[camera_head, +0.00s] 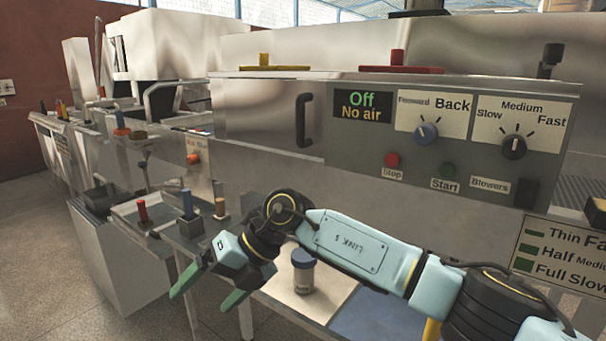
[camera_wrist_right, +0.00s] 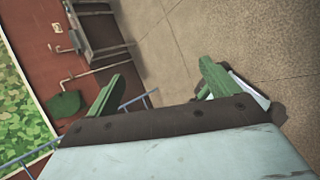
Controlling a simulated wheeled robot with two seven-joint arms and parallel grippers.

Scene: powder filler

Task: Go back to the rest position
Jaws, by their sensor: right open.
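My right arm reaches in from the lower right of the head view. Its gripper (camera_head: 208,292) is open and empty, with green fingertips spread apart and pointing down and left, in front of the bench. In the right wrist view the two green fingers (camera_wrist_right: 160,85) stand wide apart with nothing between them, and the floor and a red wall show beyond. A small jar with a blue lid (camera_head: 303,272) stands upright on the bench behind my right wrist, apart from the gripper. My left gripper is not in the head view.
The control panel (camera_head: 450,140) faces me, its display reading "Off, No air". Knobs, a red stop button (camera_head: 392,160) and a green start button (camera_head: 447,169) sit on it. Small coloured-handled tools (camera_head: 188,205) stand at the bench's left. Open floor (camera_head: 40,260) lies at the left.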

